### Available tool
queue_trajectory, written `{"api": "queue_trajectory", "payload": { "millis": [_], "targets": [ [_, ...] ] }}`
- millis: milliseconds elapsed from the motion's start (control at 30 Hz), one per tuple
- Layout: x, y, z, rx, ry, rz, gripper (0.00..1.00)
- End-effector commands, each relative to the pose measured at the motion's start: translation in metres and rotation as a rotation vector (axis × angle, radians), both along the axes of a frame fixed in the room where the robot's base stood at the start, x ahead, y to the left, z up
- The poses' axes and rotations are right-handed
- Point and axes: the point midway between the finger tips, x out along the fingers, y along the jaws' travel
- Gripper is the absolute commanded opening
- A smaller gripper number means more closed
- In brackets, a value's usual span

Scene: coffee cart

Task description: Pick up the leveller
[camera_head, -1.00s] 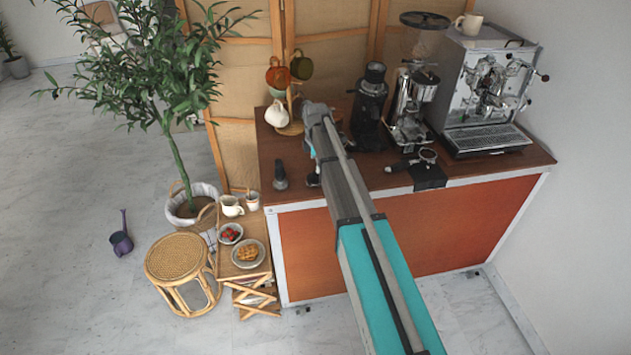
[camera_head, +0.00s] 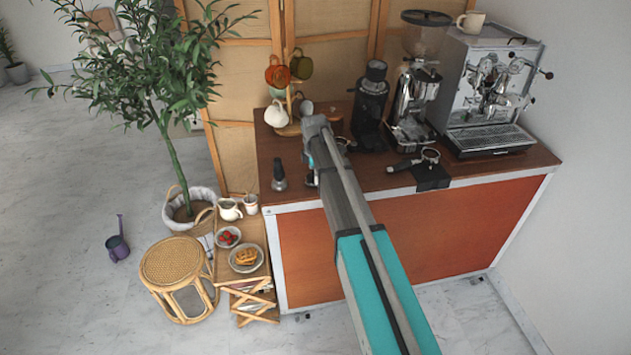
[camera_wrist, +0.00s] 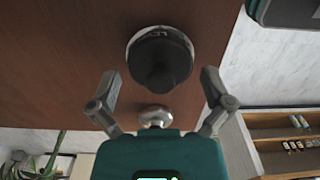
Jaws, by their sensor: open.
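The leveller (camera_wrist: 160,58) is a round dark piece with a silver rim and lettering on it, standing on the brown counter in the wrist view. My gripper (camera_wrist: 160,78) is open, with one finger on each side of the leveller's near part and nothing held. I cannot tell how high the fingertips are above the counter. In the head view my arm hides the gripper, and only a small dark and silver edge, likely the leveller (camera_head: 311,179), shows beside the arm.
A dark tamper-like tool (camera_head: 279,176) stands left of the arm. A mug tree (camera_head: 290,128), black grinder (camera_head: 371,105), portafilter (camera_head: 410,162) and espresso machine (camera_head: 490,95) stand on the counter (camera_head: 345,185).

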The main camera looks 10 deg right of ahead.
Motion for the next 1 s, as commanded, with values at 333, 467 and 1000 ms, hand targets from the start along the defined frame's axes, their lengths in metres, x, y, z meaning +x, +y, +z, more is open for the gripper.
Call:
{"api": "queue_trajectory", "payload": {
  "millis": [333,467,1000],
  "targets": [
    [-0.0001,-0.0002,0.0001,0.000,0.000,0.000,1.00],
    [-0.0001,-0.0002,0.0001,0.000,0.000,0.000,0.76],
    [0.0001,-0.0005,-0.0008,0.000,0.000,-0.001,0.00]
  ]
}}
